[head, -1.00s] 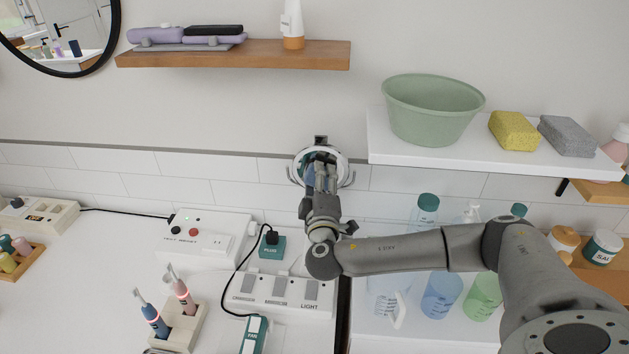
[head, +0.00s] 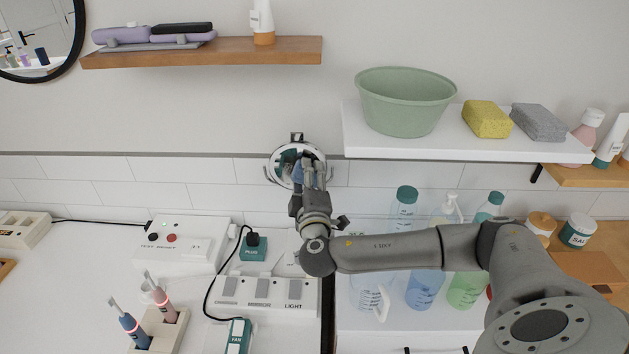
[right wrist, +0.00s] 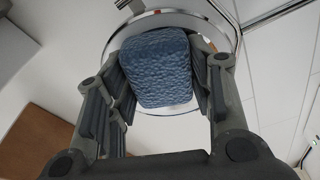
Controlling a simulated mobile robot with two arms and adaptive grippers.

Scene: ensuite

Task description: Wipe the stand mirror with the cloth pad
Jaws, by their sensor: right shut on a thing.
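The round stand mirror (head: 283,159) with a pale rim stands against the tiled wall, left of the white shelf. My right gripper (head: 311,176) is in front of its right part and hides some of the glass. The gripper is shut on the blue cloth pad (right wrist: 155,68), which sits between the fingers in the right wrist view. The mirror's rim (right wrist: 172,20) curves behind the pad there. I cannot tell whether pad and glass touch. My left gripper is not in view.
A white shelf (head: 375,143) with a green basin (head: 405,100) and two sponges overhangs on the right. Several bottles stand below it, behind my arm. A switch panel (head: 265,292), plug box (head: 253,247) and toothbrush holder (head: 162,331) occupy the counter.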

